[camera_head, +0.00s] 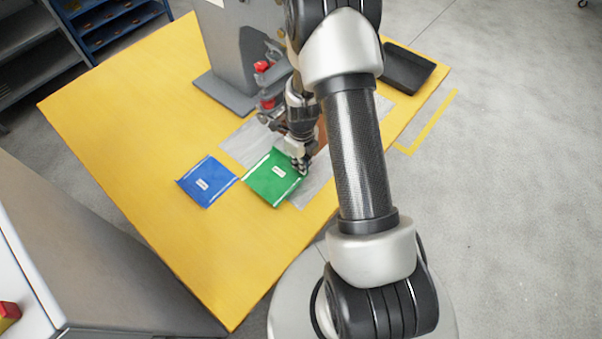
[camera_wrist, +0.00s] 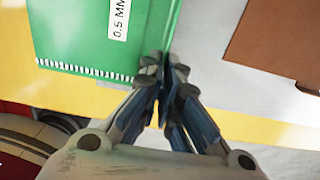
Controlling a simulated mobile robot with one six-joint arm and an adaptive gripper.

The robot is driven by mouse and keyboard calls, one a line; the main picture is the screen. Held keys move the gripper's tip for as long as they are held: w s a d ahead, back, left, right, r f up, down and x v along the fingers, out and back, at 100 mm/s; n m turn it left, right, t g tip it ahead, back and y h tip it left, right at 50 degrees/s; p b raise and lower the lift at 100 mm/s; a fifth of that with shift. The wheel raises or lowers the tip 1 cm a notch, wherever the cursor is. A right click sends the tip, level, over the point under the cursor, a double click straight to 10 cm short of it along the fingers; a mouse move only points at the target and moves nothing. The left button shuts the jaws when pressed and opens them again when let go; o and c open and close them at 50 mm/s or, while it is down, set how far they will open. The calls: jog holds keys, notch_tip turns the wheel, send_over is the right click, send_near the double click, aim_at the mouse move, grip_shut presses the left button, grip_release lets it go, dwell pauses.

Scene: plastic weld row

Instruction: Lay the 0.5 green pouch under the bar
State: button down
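The green pouch (camera_head: 272,180), labelled 0.5 MM, lies partly over a pale grey sheet (camera_head: 240,147) on the yellow table. In the wrist view the green pouch (camera_wrist: 85,35) fills the upper left. My gripper (camera_head: 303,166) is at the pouch's right edge. In the wrist view its fingertips (camera_wrist: 164,65) are together over the pouch's near right corner and appear shut on it; the corner itself is hidden. The grey welding machine (camera_head: 228,50) stands behind with red knobs on its side. My arm hides much of it, and I cannot make out the bar.
A blue pouch (camera_head: 206,181) lies just left of the green one. A brown piece (camera_wrist: 285,40) lies on the grey surface to the right in the wrist view. A black tray (camera_head: 405,68) sits at the table's far right. The yellow table (camera_head: 120,110) is clear at left.

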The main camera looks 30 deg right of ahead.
jog(key=shift+f+b, duration=0.6)
jog(key=shift+f, duration=1.6)
jog(key=shift+f, duration=0.2)
jog(key=c, duration=1.8)
grip_release()
